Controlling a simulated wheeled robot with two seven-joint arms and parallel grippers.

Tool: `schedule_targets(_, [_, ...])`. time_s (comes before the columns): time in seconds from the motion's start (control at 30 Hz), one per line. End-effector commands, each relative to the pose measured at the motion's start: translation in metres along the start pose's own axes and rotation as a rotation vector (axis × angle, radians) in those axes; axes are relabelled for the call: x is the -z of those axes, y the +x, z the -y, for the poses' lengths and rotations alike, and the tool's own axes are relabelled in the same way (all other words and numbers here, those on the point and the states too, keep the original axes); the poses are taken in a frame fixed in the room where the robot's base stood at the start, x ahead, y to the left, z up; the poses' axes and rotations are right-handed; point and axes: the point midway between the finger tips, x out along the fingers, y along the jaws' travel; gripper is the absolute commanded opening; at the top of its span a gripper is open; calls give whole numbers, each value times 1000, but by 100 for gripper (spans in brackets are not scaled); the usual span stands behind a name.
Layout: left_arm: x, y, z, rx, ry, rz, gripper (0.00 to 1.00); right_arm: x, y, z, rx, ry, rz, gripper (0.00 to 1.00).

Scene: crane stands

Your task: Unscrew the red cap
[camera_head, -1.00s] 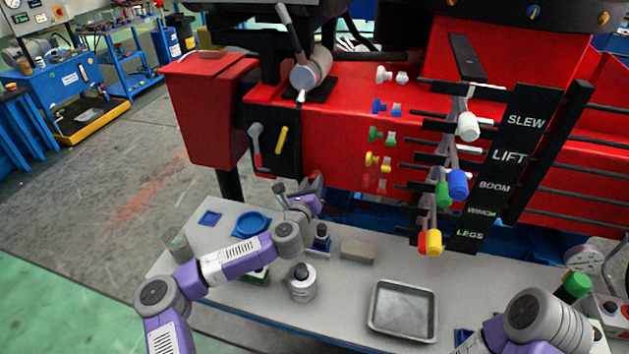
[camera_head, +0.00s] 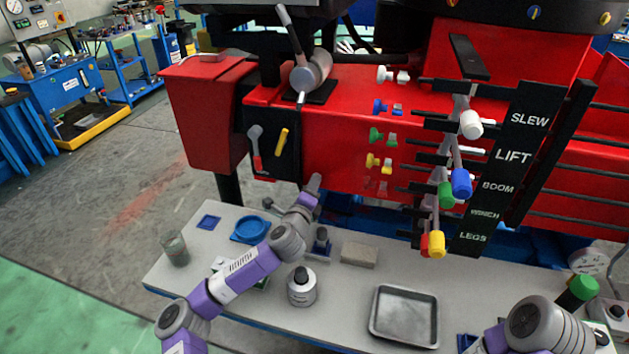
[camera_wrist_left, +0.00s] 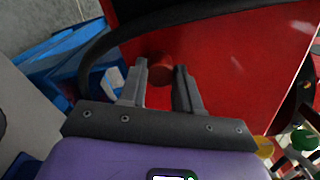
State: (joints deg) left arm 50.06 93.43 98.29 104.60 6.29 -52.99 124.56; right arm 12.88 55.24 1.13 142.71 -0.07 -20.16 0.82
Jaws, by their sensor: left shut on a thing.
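The red cap (camera_wrist_left: 160,69) is a short round cylinder in front of the red crane body in the left wrist view. It sits between the fingertips of my left gripper (camera_wrist_left: 161,75), which is shut on it. In the head view my left gripper (camera_head: 313,184) reaches up against the lower edge of the red crane body; its fingers and the cap are mostly hidden there.
Levers with coloured knobs (camera_head: 461,183) stand right of my left gripper. A black hose (camera_wrist_left: 120,28) arches near it.

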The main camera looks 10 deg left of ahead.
Motion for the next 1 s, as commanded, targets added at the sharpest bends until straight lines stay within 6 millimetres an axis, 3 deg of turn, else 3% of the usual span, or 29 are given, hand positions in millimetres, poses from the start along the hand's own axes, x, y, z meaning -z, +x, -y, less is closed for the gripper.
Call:
schedule_targets(0.13, [3, 0, -2, -3, -172, -6, 0, 0, 0, 0, 0, 0, 0, 0])
schedule_targets(0.5, [3, 0, -2, -4, -229, -5, 0, 0, 0, 0, 0, 0, 0, 0])
schedule_targets(0.8, [3, -1, -1, -4, -622, -5, 0, 0, -2, 1, 0, 0, 0, 0])
schedule_targets(1.0, [3, -1, 2, 8, -650, -3, 0, 0, -2, 1, 0, 0, 0, 0])
